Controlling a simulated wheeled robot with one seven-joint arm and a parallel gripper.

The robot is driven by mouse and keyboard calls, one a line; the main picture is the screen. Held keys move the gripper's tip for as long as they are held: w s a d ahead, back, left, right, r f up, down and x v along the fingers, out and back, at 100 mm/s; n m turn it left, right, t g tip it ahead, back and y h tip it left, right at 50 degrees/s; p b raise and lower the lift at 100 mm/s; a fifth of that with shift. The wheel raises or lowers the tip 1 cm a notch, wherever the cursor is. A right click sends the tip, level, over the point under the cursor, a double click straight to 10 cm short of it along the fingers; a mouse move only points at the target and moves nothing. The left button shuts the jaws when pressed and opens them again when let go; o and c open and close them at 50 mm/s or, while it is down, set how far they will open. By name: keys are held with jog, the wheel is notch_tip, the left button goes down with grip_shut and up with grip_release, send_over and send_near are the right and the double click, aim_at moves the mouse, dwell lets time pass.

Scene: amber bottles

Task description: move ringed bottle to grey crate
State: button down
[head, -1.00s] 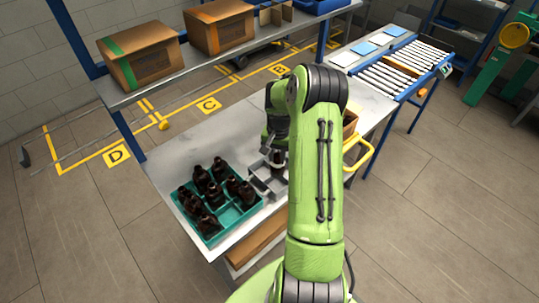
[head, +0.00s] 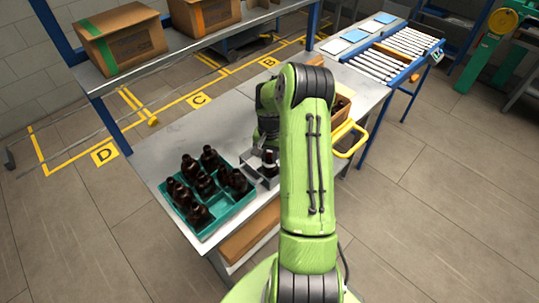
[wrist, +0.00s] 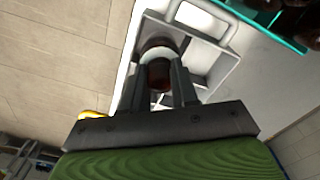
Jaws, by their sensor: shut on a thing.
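The ringed bottle (wrist: 158,73) is dark amber with a white band. My gripper (wrist: 160,62) is shut on it, one finger on each side, in the wrist view. The bottle is at the grey crate (wrist: 218,62), a light grey box with dividers and a handle loop; it lies over or inside a compartment, and I cannot tell whether it touches the floor. In the head view the bottle (head: 269,161) stands upright at the grey crate (head: 250,172), partly behind my arm. My gripper's fingers are mostly hidden there.
A teal crate (head: 238,208) with several dark bottles stands just left of the grey crate on the table. A shelf with cardboard boxes (head: 122,40) is behind.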

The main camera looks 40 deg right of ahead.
jog(key=shift+f, duration=0.1)
dwell(0.3)
jog(key=shift+f+b, duration=1.3)
jog(key=shift+f, duration=0.1)
jog(key=c, duration=0.8)
grip_release()
notch_tip(320, 180, up, 16)
jog(key=shift+f+p, duration=0.1)
jog(key=shift+p, duration=0.2)
